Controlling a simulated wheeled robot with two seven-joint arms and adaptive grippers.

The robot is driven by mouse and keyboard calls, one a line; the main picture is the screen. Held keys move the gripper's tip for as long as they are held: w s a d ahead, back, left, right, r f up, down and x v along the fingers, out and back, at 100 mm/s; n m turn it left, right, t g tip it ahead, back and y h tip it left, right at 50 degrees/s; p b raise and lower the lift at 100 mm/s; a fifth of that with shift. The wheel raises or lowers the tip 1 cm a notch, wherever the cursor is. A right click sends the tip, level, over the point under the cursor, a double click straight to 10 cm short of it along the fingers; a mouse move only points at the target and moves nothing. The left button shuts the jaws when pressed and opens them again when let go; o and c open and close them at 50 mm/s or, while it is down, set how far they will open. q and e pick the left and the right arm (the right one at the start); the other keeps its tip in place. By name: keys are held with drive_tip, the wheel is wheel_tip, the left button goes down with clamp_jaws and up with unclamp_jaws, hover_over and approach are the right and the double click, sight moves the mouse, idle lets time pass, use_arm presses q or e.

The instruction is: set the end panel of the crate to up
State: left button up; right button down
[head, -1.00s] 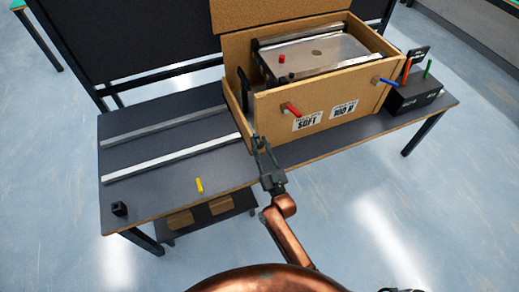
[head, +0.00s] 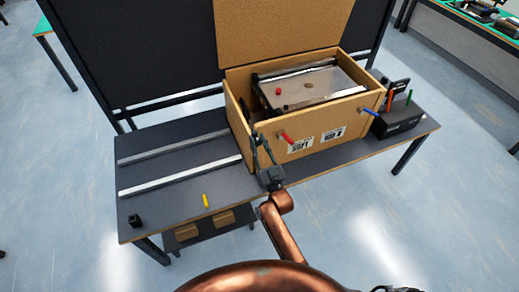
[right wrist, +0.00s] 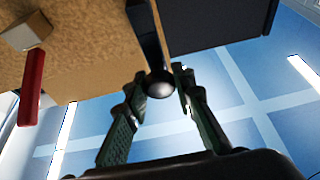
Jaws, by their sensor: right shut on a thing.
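The cardboard-brown crate (head: 342,116) stands on the dark bench. Its end panel (head: 238,116) is on the crate's left end, near the front left corner; it looks close to upright, but its exact angle is hard to tell. In the right wrist view the panel shows as a thin wooden edge (right wrist: 172,35) with a round black knob (right wrist: 160,84) at its end. My right gripper (head: 261,142) is at the crate's front left corner; its fingers (right wrist: 160,90) are shut on the knob. My left gripper is not in view.
A metal-topped mini conveyor (head: 312,88) sits inside the crate; the lid (head: 275,35) stands open behind. Two rails (head: 180,176), a yellow piece (head: 205,200) and a black block (head: 134,221) lie left.

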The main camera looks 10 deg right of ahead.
wheel_tip(320, 180, up, 5)
drive_tip(key=shift+p, duration=1.2)
drive_tip(key=c, duration=1.7)
unclamp_jaws()
drive_tip(key=shift+f, duration=0.2)
drive_tip(key=shift+o, duration=0.2)
drive_tip(key=shift+f, duration=0.1)
drive_tip(key=shift+s+f, duration=0.2)
drive_tip(key=shift+s, duration=0.05)
drive_tip(key=v, duration=1.1)
drive_tip(key=shift+s, duration=0.15)
